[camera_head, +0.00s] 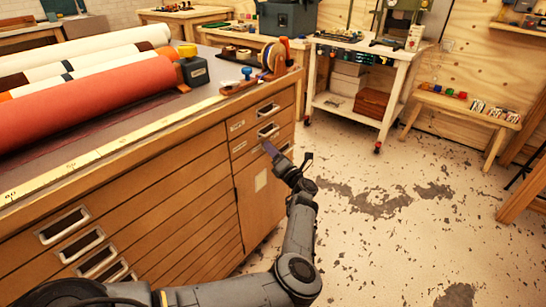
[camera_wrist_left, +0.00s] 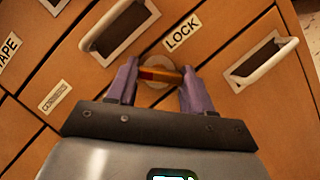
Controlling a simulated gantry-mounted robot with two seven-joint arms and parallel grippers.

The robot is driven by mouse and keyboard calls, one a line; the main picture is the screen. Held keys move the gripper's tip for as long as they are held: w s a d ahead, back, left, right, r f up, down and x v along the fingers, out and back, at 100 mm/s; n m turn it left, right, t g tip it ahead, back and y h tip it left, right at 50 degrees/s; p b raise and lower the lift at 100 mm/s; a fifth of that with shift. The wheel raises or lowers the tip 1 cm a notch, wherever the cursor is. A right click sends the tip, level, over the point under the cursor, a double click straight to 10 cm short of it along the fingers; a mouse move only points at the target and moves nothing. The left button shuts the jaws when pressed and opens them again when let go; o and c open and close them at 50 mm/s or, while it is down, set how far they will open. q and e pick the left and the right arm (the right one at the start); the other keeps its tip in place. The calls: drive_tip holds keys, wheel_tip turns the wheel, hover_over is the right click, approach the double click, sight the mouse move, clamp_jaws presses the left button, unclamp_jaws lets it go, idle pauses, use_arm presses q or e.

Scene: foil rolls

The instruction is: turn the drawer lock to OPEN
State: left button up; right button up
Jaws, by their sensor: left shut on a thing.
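The drawer lock is on the wooden cabinet front. In the left wrist view its orange-brown turning bar (camera_wrist_left: 160,75) lies across the picture, slightly tilted, in front of a pale round plate (camera_wrist_left: 155,60). A white LOCK label (camera_wrist_left: 182,32) is just above it. My left gripper (camera_wrist_left: 155,85) has its purple fingers at the two ends of the bar and is shut on it. In the head view my left gripper (camera_head: 271,150) is at the cabinet's right front, below the upper drawers, and hides the lock. No OPEN mark is readable. My right gripper is not in view.
Drawer handles (camera_wrist_left: 118,28) and (camera_wrist_left: 262,62) stick out on both sides of the lock. Paper and foil rolls (camera_head: 90,100) and a yellow-black block (camera_head: 193,68) lie on the cabinet top. The floor (camera_head: 370,210) right of the cabinet is clear.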

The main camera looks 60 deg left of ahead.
use_arm(q)
drive_tip(key=shift+f+n+g+b, duration=0.1)
drive_tip(key=shift+n+g+b, duration=0.35)
drive_tip(key=shift+n, duration=0.25)
drive_tip(key=o, duration=1)
drive_tip(key=shift+o, duration=0.2)
drive_tip(key=p+v, duration=0.4)
drive_tip(key=v, duration=0.6)
drive_tip(key=shift+d+f, duration=0.2)
drive_tip(key=shift+d, duration=0.15)
